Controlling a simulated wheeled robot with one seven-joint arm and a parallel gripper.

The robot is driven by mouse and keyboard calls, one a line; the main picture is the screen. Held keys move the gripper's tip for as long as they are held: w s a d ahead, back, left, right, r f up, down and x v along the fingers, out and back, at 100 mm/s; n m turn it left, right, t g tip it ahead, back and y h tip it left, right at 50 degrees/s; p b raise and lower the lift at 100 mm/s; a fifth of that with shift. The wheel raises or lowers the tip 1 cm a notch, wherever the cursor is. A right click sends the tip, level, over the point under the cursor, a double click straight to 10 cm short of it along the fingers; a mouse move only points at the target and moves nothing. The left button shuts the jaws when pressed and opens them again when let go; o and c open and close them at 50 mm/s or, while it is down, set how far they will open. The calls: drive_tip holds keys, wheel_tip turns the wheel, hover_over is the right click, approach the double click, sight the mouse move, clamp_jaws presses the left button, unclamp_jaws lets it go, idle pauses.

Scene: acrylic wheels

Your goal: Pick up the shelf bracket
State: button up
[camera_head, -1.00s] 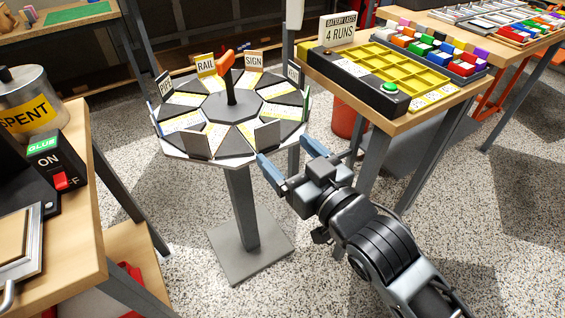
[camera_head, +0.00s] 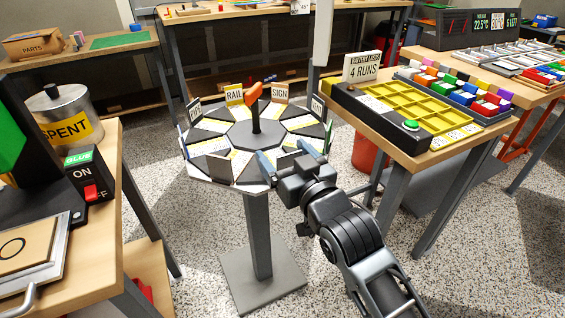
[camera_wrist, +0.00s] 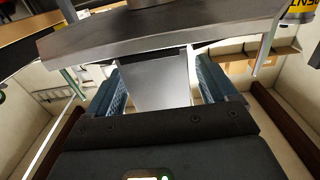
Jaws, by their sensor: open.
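I cannot single out the shelf bracket by name. A round carousel (camera_head: 262,184) on a grey post bears dark and pale wedge sections and several upright labelled cards, including RAIL and SIGN. I cannot tell whether the fingers touch that surface.
A wooden table (camera_head: 425,153) with a yellow compartment tray (camera_head: 405,100) stands close on the right. A left bench holds a SPENT canister (camera_head: 65,118) and a GLUE switch box (camera_head: 88,178). A red bin (camera_head: 368,155) is under the right table. Speckled floor is clear around the post.

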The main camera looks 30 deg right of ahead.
drive_tip(key=shift+c, duration=0.3)
drive_tip(key=c, duration=1.2)
